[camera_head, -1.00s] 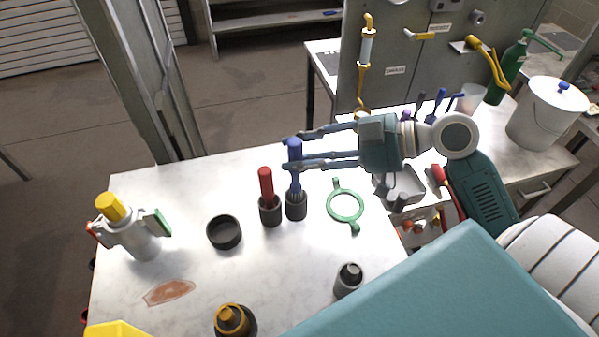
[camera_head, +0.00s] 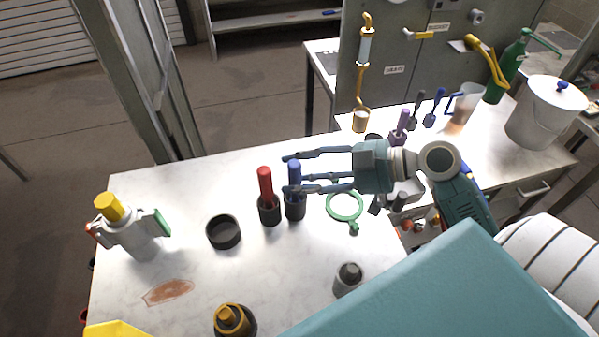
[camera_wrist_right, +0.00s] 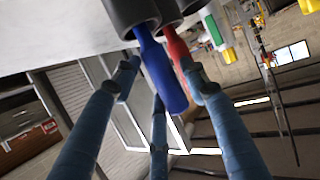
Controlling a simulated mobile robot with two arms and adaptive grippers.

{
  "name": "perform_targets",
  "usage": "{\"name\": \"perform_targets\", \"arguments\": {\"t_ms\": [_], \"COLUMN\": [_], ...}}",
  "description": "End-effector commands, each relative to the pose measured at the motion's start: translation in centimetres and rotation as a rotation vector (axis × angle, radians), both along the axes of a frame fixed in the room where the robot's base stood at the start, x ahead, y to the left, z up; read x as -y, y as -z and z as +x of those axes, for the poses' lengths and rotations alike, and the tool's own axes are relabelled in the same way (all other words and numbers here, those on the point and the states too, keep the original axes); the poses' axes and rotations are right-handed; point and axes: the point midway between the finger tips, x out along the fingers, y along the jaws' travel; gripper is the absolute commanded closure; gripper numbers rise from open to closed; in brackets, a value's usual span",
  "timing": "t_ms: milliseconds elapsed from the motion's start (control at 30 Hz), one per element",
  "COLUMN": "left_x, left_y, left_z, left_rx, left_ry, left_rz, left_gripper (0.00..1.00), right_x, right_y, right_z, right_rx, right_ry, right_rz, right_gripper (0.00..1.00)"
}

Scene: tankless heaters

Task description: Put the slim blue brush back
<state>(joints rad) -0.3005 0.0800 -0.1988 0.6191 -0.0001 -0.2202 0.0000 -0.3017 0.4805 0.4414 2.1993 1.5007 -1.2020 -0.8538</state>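The slim blue brush (camera_head: 295,170) stands handle-up in a dark cup (camera_head: 294,209). In the right wrist view its blue handle (camera_wrist_right: 160,70) runs out of the cup's dark mouth. My right gripper (camera_head: 289,173) reaches in from the right, its fingers spread around the handle. The right wrist view shows a gap between one finger and the handle, so the gripper (camera_wrist_right: 158,75) looks open. The bristles are hidden inside the cup. My left gripper is out of view.
A red-handled brush (camera_head: 265,185) stands in its own cup close on the left. A black ring-shaped dish (camera_head: 223,232), a green ring (camera_head: 345,205) and a grey bottle (camera_head: 348,279) are nearby on the white table (camera_head: 200,190). The table's left back is clear.

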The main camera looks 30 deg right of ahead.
Motion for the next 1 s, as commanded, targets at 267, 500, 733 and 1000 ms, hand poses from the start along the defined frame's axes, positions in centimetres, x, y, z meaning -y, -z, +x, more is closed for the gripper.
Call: {"name": "perform_targets", "arguments": {"t_ms": [267,500,733,1000], "left_x": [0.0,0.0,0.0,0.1], "left_y": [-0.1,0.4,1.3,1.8], "left_z": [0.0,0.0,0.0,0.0], "left_rx": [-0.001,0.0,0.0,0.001], "left_ry": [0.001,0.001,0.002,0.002], "left_rz": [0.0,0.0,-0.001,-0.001], "left_gripper": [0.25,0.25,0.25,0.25], "right_x": [0.0,1.5,5.0,7.8], "right_y": [-0.1,-0.8,-2.7,-4.5], "right_z": [0.0,-1.2,-4.3,-6.8], "right_rx": [-0.001,-0.001,-0.002,-0.001], "right_ry": [0.0,0.002,0.002,0.0], "right_rz": [0.001,-0.003,-0.002,0.001], "right_gripper": [0.5,0.5,0.5,0.5]}}
